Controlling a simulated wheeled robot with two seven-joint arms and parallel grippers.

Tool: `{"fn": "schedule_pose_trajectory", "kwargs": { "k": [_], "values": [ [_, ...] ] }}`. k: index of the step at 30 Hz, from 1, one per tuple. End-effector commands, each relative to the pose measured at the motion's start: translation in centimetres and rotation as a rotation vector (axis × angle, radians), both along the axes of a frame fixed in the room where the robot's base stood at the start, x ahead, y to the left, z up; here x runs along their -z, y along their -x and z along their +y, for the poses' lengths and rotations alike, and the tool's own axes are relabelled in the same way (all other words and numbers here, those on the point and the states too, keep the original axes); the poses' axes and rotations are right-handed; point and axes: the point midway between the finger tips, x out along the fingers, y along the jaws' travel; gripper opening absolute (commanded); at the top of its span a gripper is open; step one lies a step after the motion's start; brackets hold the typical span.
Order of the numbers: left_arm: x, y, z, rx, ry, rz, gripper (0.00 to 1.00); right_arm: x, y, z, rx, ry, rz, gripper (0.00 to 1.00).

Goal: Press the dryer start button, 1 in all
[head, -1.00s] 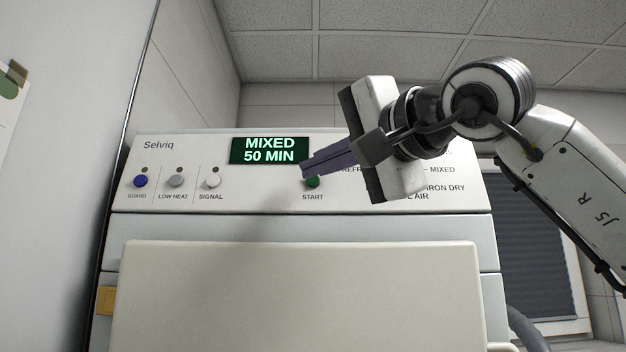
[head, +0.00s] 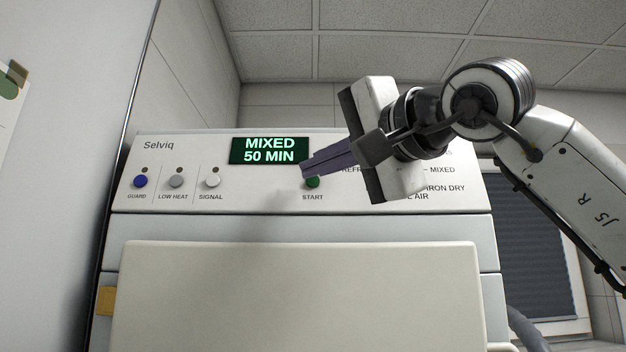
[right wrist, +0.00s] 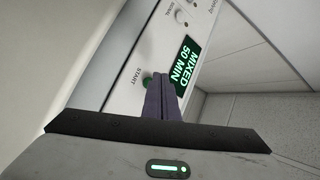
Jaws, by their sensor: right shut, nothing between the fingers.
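The green start button (head: 313,182) sits on the dryer's control panel (head: 260,192), above the word START. My right gripper (head: 305,168) is shut and empty, its purple fingertips in front of the button's upper edge in the head view. In the right wrist view the fingertips (right wrist: 163,82) lie right beside the start button (right wrist: 147,79), covering part of it. I cannot tell whether they touch it. The display (head: 269,150) reads MIXED 50 MIN. My left gripper is not in view.
My right gripper hides part of the cycle labels. A wall stands close on the left.

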Motion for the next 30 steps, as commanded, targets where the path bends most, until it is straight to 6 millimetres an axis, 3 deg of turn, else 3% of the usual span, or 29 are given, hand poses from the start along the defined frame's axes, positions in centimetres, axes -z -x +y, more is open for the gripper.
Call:
{"fn": "schedule_pose_trajectory", "kwargs": {
  "k": [30],
  "values": [
    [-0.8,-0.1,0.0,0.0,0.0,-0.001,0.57,0.3,-1.3,0.0,0.001,0.0,0.002,0.0]
  ]
}}
